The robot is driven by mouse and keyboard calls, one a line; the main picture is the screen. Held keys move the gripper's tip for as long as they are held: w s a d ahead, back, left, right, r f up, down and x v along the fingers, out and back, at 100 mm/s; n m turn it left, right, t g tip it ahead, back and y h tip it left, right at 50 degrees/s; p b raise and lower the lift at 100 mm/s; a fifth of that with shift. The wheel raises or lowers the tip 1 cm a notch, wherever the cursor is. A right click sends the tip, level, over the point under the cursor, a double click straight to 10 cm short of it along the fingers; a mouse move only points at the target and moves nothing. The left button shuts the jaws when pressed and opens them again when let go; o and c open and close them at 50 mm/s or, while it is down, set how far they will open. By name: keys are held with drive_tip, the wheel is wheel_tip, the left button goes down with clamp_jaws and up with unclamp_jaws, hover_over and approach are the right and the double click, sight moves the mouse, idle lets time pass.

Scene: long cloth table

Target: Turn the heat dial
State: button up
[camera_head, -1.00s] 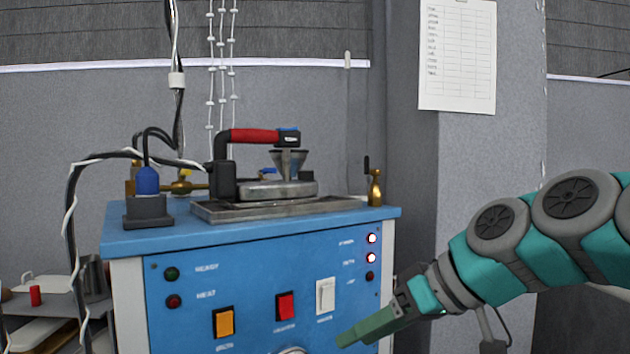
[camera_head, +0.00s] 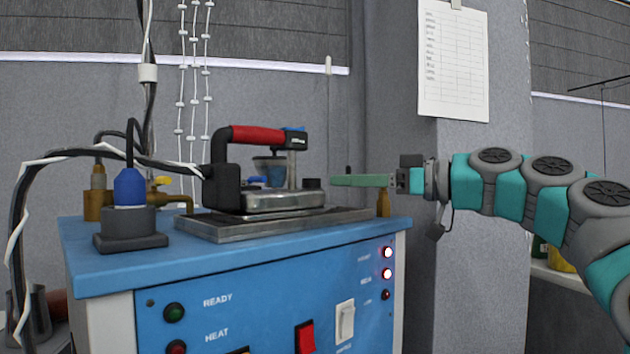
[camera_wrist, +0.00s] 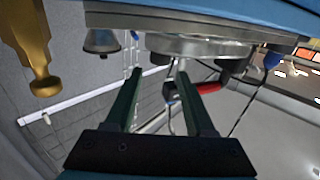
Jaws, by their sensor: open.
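The iron (camera_head: 270,203) has a metal body and a red handle (camera_head: 256,135), and rests on a metal tray on the blue cabinet. A small black knob (camera_head: 312,184), perhaps the heat dial, stands on the iron's right end. My gripper (camera_head: 333,180) points left at about the knob's height, with its green fingers just right of it. In the wrist view, which looks upside down, the open fingers (camera_wrist: 157,76) are apart with nothing held, and the iron's metal body (camera_wrist: 205,46) lies beyond them. I cannot tell whether a finger touches the knob.
The metal tray (camera_head: 200,232) lies on the blue cabinet top (camera_head: 120,268). A brass fitting (camera_head: 384,204) stands behind my gripper at the right edge. A blue plug in a grey socket (camera_head: 130,215) and a thick cable are at the left. Switches and lights cover the front panel.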

sight(311, 183)
drive_tip(key=x, duration=0.6)
drive_tip(key=shift+p, duration=0.35)
clamp_jaws()
